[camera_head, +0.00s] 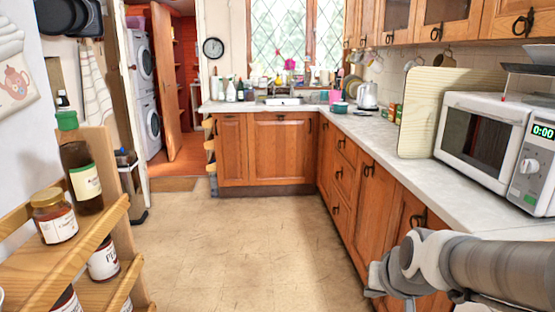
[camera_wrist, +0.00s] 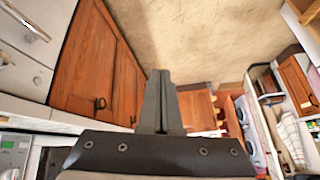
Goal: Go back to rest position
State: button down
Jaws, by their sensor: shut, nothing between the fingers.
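My gripper shows in the wrist view (camera_wrist: 160,100), its two dark fingers pressed together with nothing between them. It points out over the beige floor (camera_wrist: 190,40), beside the wooden cabinet fronts (camera_wrist: 85,70). In the head view my grey arm reaches in from the lower right, in front of the right-hand cabinets (camera_head: 345,180); the fingers cannot be made out there.
A microwave (camera_head: 485,135) and a cutting board (camera_head: 425,115) stand on the right counter (camera_head: 380,135). A wooden shelf (camera_head: 95,240) with jars and a bottle (camera_head: 82,175) is at the left. The middle floor (camera_head: 230,240) is clear.

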jog(key=s+a+r+n+g, duration=0.1)
jog(key=s+a+r, duration=0.15)
jog(key=s, duration=0.45)
jog(key=s+a+r+n, duration=0.1)
jog(key=s+a+r, duration=0.1)
jog(key=s+r, duration=0.35)
notch_tip(320, 180, up, 17)
jog(key=s+p, duration=0.1)
jog(key=p, duration=1.7)
jog(key=shift+s+d+f+p, duration=0.15)
jog(key=shift+d+p, duration=0.1)
jog(key=shift+p, duration=0.05)
jog(key=shift+d, duration=0.15)
